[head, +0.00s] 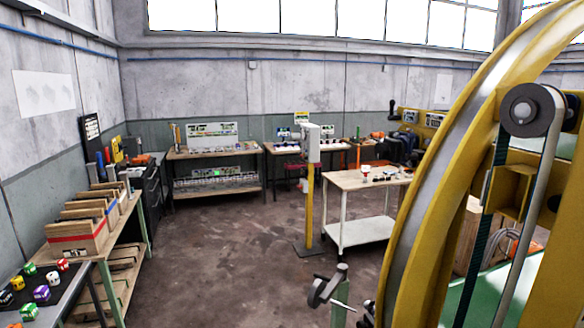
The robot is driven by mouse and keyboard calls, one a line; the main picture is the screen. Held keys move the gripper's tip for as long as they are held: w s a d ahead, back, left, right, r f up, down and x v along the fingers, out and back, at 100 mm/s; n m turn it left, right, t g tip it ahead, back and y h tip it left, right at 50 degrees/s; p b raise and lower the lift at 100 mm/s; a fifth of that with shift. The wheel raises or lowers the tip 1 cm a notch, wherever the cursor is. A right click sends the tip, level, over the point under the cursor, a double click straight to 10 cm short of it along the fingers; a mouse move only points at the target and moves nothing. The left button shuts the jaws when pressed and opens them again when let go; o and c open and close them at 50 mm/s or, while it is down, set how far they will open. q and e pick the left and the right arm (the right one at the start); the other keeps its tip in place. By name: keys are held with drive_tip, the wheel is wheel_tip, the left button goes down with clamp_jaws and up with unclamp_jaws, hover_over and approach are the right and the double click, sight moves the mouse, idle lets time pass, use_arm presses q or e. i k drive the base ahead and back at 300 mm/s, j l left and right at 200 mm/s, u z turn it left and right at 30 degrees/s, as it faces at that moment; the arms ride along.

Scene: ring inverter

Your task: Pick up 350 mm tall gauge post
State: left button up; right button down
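A thin orange upright post (358,153) stands at the back of the light-topped work table, right of centre in the head view. It may be the gauge post, but it is too small and far to tell its height or markings. Thin upright items (176,136) also stand at the left end of the back bench; I cannot tell what they are. Neither of my grippers shows in the head view.
The work table (350,181) has small parts on top. A yellow control pedestal (309,205) stands left of it. The big yellow ring (425,215) blocks the right side. A bench with wooden bins (80,232) lines the left. The middle floor (215,240) is clear.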

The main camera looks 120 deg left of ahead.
sight(91, 167)
drive_tip(key=u, duration=5.25)
drive_tip(key=i+z, duration=0.15)
drive_tip(key=i, duration=0.65)
drive_tip(key=i+z, duration=0.2)
drive_tip(key=i, duration=0.45)
drive_tip(key=i+z, duration=0.15)
drive_tip(key=i, duration=0.55)
drive_tip(key=i+j+z, duration=0.2)
drive_tip(key=i, duration=0.45)
drive_tip(key=i+l, duration=0.1)
drive_tip(key=i, duration=0.9)
drive_tip(key=i+l, duration=0.1)
drive_tip(key=i, duration=0.85)
drive_tip(key=i+l+u, duration=0.1)
drive_tip(key=i+u, duration=0.4)
drive_tip(key=i+l+u, duration=0.2)
drive_tip(key=u, duration=0.25)
drive_tip(key=i+l+u, duration=0.65)
drive_tip(key=l+u, duration=0.3)
drive_tip(key=j, duration=0.1)
